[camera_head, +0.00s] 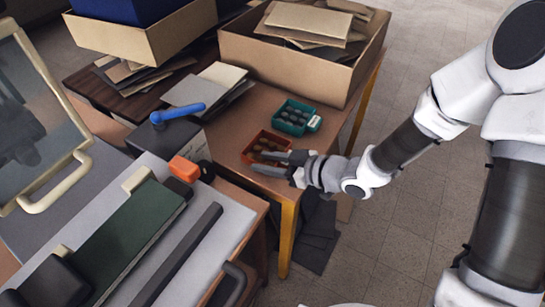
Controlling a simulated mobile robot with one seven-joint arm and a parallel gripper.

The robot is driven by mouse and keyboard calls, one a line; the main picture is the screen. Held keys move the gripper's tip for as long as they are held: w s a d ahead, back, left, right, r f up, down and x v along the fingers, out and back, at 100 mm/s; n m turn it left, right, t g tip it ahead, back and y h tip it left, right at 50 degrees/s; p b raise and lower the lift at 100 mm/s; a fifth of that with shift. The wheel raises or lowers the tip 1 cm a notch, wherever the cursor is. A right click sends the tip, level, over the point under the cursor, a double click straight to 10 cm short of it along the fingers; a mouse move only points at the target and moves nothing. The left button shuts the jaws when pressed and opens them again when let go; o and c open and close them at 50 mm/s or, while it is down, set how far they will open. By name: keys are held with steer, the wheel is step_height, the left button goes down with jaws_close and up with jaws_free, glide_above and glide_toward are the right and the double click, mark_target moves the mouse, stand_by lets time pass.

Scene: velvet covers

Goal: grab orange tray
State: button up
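The orange tray (256,143) sits on the brown table (229,131), near its right side, with several small dark round items inside. My gripper (266,163) reaches in from the right, its two dark fingers at the tray's near right part. The fingers are spread apart and cover part of the tray. I cannot tell whether they touch it or hover over it.
A teal tray (311,124) with dark round items stands just behind the orange one. A large cardboard box (294,68) with flat sheets is at the back. A machine with a blue handle (178,112) and an orange block (184,169) stand to the left.

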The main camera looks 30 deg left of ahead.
mark_target(255, 161)
steer(key=b+x, duration=0.1)
steer(key=x, duration=0.2)
steer(key=shift+s+a+f, duration=0.1)
steer(key=shift+a+f, duration=0.05)
steer(key=shift+a, duration=0.05)
jaws_close()
stand_by(1.3)
